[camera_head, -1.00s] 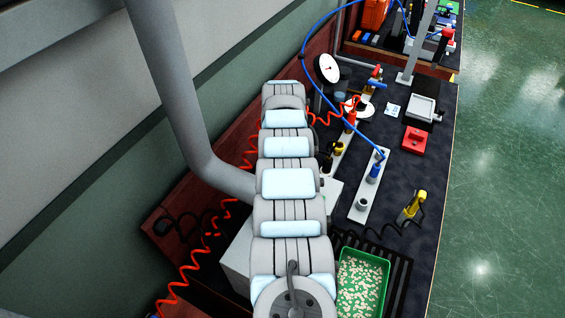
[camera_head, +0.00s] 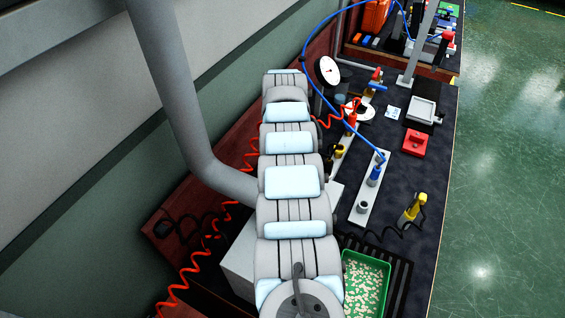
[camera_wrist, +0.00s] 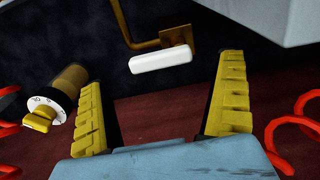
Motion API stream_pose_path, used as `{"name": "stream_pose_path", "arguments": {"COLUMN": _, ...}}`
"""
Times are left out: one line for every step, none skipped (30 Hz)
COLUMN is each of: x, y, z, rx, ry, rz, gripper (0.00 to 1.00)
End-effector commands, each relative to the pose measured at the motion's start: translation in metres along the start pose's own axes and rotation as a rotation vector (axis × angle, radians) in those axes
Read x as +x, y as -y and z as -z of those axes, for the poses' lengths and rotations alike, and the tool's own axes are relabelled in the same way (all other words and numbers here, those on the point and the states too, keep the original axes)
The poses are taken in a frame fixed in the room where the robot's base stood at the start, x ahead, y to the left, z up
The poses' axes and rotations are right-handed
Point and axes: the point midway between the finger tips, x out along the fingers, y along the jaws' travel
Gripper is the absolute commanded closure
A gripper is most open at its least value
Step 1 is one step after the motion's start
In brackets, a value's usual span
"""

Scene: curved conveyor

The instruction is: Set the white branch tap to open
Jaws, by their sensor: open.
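The white branch tap handle (camera_wrist: 161,60) shows in the wrist view as a short white bar on a bent brass pipe (camera_wrist: 140,42). The bar lies nearly crosswise in the picture, slightly tilted. My gripper (camera_wrist: 163,88) has its two yellow ribbed fingers wide apart. The handle appears in the gap between them, toward the far end, and neither finger touches it visibly. In the head view I cannot make out the white tap, and my arm hides my gripper.
A brass-bodied dial knob with a yellow grip (camera_wrist: 45,108) is just left of my left finger. Red coiled hoses (camera_wrist: 285,135) flank both sides. A grey block (camera_wrist: 270,15) hangs at the upper right. The bench holds a green tray (camera_head: 366,282) and a red box (camera_head: 415,143).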

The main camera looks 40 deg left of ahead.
Motion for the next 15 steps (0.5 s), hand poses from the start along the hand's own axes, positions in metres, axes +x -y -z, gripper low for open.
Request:
{"name": "stream_pose_path", "arguments": {"x": -0.01, "y": -0.002, "z": -0.001, "rx": 0.002, "ry": -0.001, "rz": -0.004, "gripper": 0.0}}
{"name": "stream_pose_path", "arguments": {"x": -0.015, "y": -0.001, "z": -0.001, "rx": 0.002, "ry": 0.0, "rz": -0.003, "gripper": 0.0}}
{"name": "stream_pose_path", "arguments": {"x": -0.023, "y": -0.001, "z": -0.001, "rx": 0.002, "ry": 0.001, "rz": -0.001, "gripper": 0.0}}
{"name": "stream_pose_path", "arguments": {"x": -0.029, "y": -0.001, "z": -0.001, "rx": 0.001, "ry": 0.002, "rz": -0.001, "gripper": 0.0}}
{"name": "stream_pose_path", "arguments": {"x": -0.034, "y": -0.001, "z": -0.001, "rx": 0.001, "ry": 0.001, "rz": -0.001, "gripper": 0.0}}
{"name": "stream_pose_path", "arguments": {"x": -0.042, "y": -0.001, "z": 0.0, "rx": 0.001, "ry": 0.0, "rz": -0.001, "gripper": 0.0}}
{"name": "stream_pose_path", "arguments": {"x": -0.048, "y": 0.0, "z": 0.0, "rx": 0.001, "ry": 0.0, "rz": 0.0, "gripper": 0.0}}
{"name": "stream_pose_path", "arguments": {"x": -0.053, "y": 0.0, "z": 0.0, "rx": 0.001, "ry": 0.001, "rz": 0.001, "gripper": 0.0}}
{"name": "stream_pose_path", "arguments": {"x": -0.06, "y": 0.0, "z": 0.0, "rx": 0.0, "ry": 0.002, "rz": 0.002, "gripper": 0.0}}
{"name": "stream_pose_path", "arguments": {"x": -0.065, "y": 0.0, "z": 0.0, "rx": 0.0, "ry": 0.003, "rz": 0.002, "gripper": 0.0}}
{"name": "stream_pose_path", "arguments": {"x": -0.07, "y": 0.0, "z": -0.001, "rx": 0.001, "ry": 0.003, "rz": 0.001, "gripper": 0.0}}
{"name": "stream_pose_path", "arguments": {"x": -0.075, "y": 0.0, "z": -0.001, "rx": 0.001, "ry": 0.002, "rz": 0.0, "gripper": 0.0}}
{"name": "stream_pose_path", "arguments": {"x": -0.078, "y": 0.0, "z": -0.001, "rx": 0.001, "ry": 0.002, "rz": 0.0, "gripper": 0.0}}
{"name": "stream_pose_path", "arguments": {"x": -0.08, "y": 0.0, "z": 0.0, "rx": 0.001, "ry": 0.002, "rz": 0.0, "gripper": 0.0}}
{"name": "stream_pose_path", "arguments": {"x": -0.082, "y": 0.0, "z": 0.0, "rx": 0.0, "ry": 0.001, "rz": 0.0, "gripper": 0.0}}
